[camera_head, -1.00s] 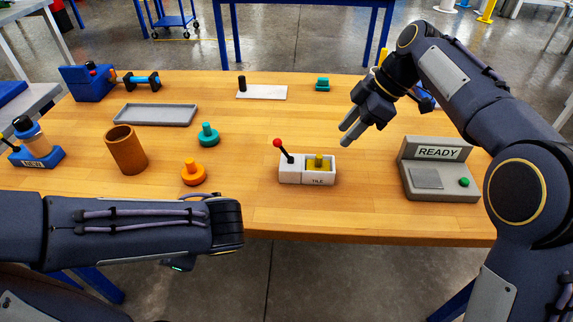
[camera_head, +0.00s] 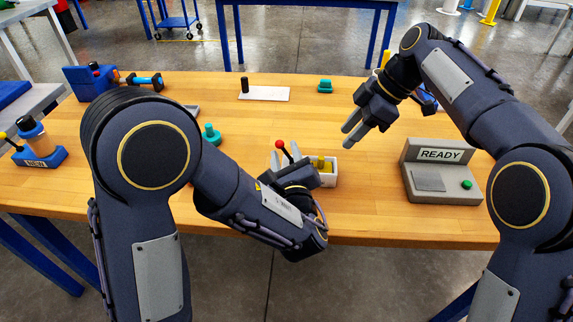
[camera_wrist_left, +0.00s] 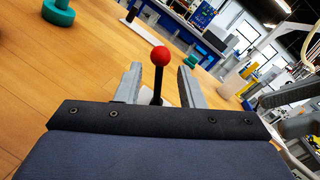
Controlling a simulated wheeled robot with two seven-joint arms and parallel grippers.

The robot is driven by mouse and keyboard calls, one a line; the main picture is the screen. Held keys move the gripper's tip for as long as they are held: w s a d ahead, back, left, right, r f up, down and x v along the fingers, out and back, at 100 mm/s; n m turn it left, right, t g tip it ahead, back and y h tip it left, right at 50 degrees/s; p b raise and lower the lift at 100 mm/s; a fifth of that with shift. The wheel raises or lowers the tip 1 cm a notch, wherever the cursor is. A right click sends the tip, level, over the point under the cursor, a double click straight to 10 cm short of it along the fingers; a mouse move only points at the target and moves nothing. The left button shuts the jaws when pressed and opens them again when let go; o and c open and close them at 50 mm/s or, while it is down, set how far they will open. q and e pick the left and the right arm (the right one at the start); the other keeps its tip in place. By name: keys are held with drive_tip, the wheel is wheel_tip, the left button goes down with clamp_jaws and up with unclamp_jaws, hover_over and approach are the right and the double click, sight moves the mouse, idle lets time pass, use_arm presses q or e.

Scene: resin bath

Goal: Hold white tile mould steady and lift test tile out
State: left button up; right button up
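The white tile mould (camera_head: 328,179) stands on the wooden table near its front edge, partly hidden behind my left gripper. The yellow test tile (camera_head: 322,163) sits in its right compartment. A black lever with a red ball knob (camera_head: 280,144) rises from the mould's left part. My left gripper (camera_head: 284,158) is open at the mould. In the left wrist view the red knob (camera_wrist_left: 161,56) and its black stem show between the two spread fingers (camera_wrist_left: 160,85); I cannot tell whether they touch. My right gripper (camera_head: 353,134) is above the table, behind and right of the mould, its fingers slightly apart and empty.
A grey console (camera_head: 443,191) marked READY, with a green button, stands right of the mould.

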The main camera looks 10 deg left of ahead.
use_arm(q)
drive_tip(key=shift+x, duration=2)
drive_tip(key=shift+c, duration=0.4)
clamp_jaws()
